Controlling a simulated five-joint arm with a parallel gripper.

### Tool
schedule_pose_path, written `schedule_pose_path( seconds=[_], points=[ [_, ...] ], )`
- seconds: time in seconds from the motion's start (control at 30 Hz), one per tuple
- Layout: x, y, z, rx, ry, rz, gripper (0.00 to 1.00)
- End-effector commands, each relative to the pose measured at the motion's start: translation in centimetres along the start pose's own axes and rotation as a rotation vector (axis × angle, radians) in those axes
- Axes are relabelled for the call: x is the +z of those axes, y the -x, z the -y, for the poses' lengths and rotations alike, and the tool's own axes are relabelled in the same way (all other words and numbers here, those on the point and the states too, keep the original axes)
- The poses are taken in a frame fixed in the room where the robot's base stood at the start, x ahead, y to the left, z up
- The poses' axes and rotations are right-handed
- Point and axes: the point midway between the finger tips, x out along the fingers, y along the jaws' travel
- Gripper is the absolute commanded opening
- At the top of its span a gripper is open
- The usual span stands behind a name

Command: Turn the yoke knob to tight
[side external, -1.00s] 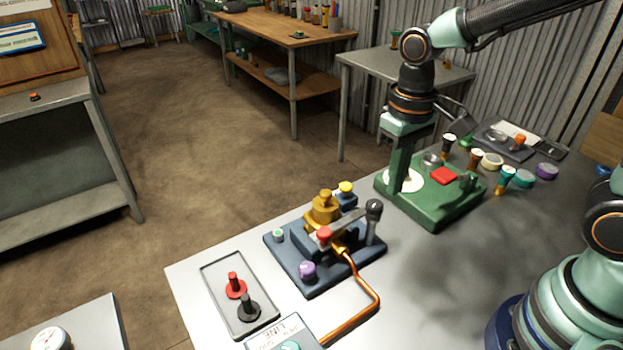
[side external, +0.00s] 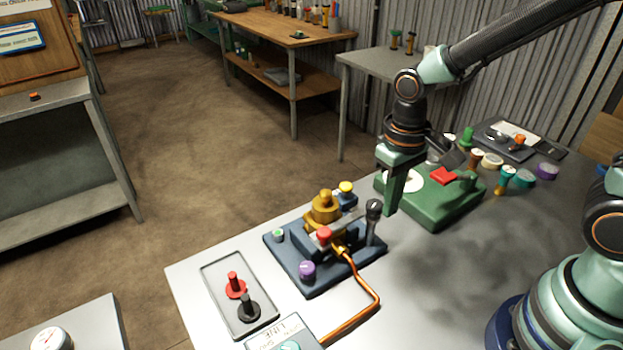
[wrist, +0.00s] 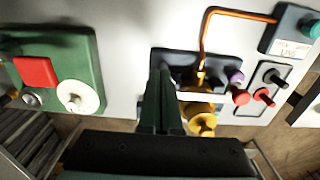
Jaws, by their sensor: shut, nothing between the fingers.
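A dark blue base (side external: 290,262) carries a brass fitting (side external: 322,208), a red knob (side external: 324,235), a purple knob (side external: 307,270), a yellow knob (side external: 346,187) and a black-topped post (side external: 373,210). I cannot tell for sure which one is the yoke knob. In the wrist view the red knob (wrist: 241,96) and brass fitting (wrist: 200,120) show right of the fingers. My gripper (side external: 389,212) points down, shut and empty, just right of the post and apart from it in the picture. Its fingers (wrist: 161,72) hide part of the base in the wrist view.
A copper pipe (side external: 374,298) curves from the base. A tray (side external: 215,285) with red and black pieces lies at left.

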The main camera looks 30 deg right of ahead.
Motion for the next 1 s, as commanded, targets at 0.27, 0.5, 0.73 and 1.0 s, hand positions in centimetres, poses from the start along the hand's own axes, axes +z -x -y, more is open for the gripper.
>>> schedule_pose_path(
  seconds=[0.27, 0.5, 0.73, 1.0],
  points=[
    [-0.24, 0.00, 0.09, 0.000, 0.000, 0.001, 0.00],
    [-0.48, 0.01, 0.18, 0.000, 0.000, 0.001, 0.00],
    [-0.69, 0.04, 0.25, 0.000, 0.000, -0.002, 0.00],
    [-0.74, 0.08, 0.48, -0.002, 0.001, -0.006, 0.00]
  ],
)
